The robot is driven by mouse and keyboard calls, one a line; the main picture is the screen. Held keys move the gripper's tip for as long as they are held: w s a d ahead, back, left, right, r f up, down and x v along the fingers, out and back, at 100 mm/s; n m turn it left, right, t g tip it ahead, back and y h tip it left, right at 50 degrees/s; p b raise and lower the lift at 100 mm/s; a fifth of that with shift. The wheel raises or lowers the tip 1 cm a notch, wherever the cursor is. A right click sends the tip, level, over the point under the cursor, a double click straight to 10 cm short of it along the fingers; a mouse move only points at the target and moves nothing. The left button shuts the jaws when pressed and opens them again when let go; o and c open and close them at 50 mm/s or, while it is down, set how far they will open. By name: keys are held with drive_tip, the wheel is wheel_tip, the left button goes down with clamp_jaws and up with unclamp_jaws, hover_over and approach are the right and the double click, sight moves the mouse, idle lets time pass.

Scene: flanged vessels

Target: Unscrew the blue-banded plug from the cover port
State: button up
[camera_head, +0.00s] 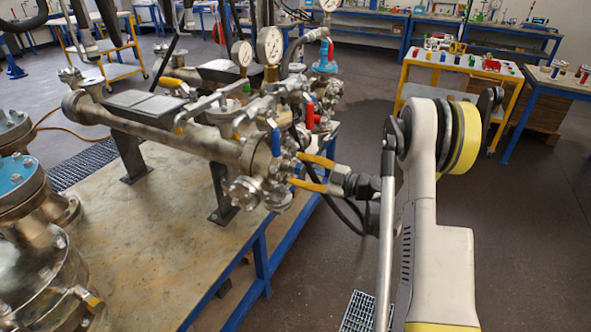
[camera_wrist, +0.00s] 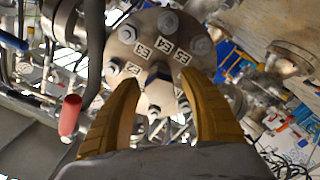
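The round metal cover (camera_wrist: 150,45) faces the wrist camera, ringed by bolts and small labels such as E3, E4 and E5. A small dark piece with a bluish band, seemingly the plug (camera_wrist: 158,73), shows near the cover's middle, partly shaded. My gripper (camera_wrist: 161,79) has its two yellow fingers spread on either side of it, with gaps visible between. In the head view my gripper (camera_head: 296,169) is at the right end of the horizontal vessel (camera_head: 180,137), close to its end flange.
A blue handle (camera_head: 276,141) and a red handle (camera_head: 308,113) stand close to my fingers; the red handle (camera_wrist: 70,116) also shows in the wrist view. Gauges (camera_head: 269,45) and piping rise behind. A flanged vessel (camera_head: 38,265) stands at the left on the bench (camera_head: 165,240).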

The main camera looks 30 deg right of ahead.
drive_tip(key=v, duration=1.2)
drive_tip(key=shift+d, duration=0.1)
